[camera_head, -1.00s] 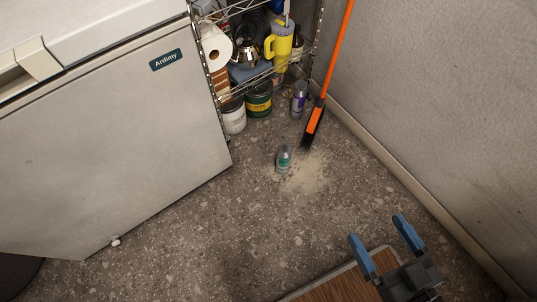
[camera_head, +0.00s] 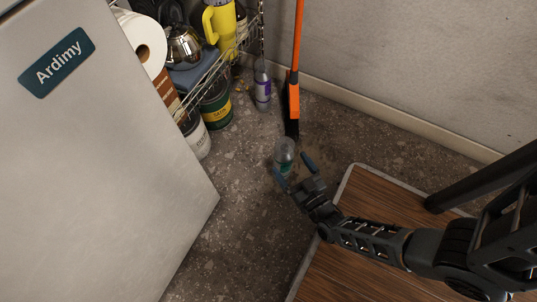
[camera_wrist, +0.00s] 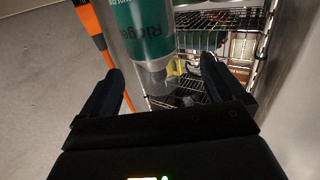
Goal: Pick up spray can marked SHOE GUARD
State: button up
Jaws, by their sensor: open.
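A spray can (camera_head: 284,152) with a green label and pale top stands on the speckled floor in the head view. Another can with a purple label (camera_head: 263,90) stands farther back by the shelf.
A wire shelf (camera_head: 215,75) with a yellow mug, kettle and paper roll stands at the back left, paint tins (camera_head: 215,108) below. An orange-handled broom (camera_head: 292,95) leans behind the can. A white appliance (camera_head: 105,170) fills the left; a wood-topped surface (camera_head: 365,215) lies right.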

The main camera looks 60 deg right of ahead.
jog(key=x, duration=0.2)
jog(key=shift+w+d, duration=0.15)
jog(key=shift+w, duration=0.1)
jog(key=shift+d+b+x, duration=0.15)
jog(key=shift+b+x, duration=0.35)
jog(key=shift+x, duration=0.8)
jog(key=shift+d+b+x, duration=0.15)
jog(key=shift+b+x, duration=0.35)
jog(key=shift+x, duration=0.8)
jog(key=shift+s, duration=0.2)
jog(key=shift+c, duration=0.4)
grip_shut()
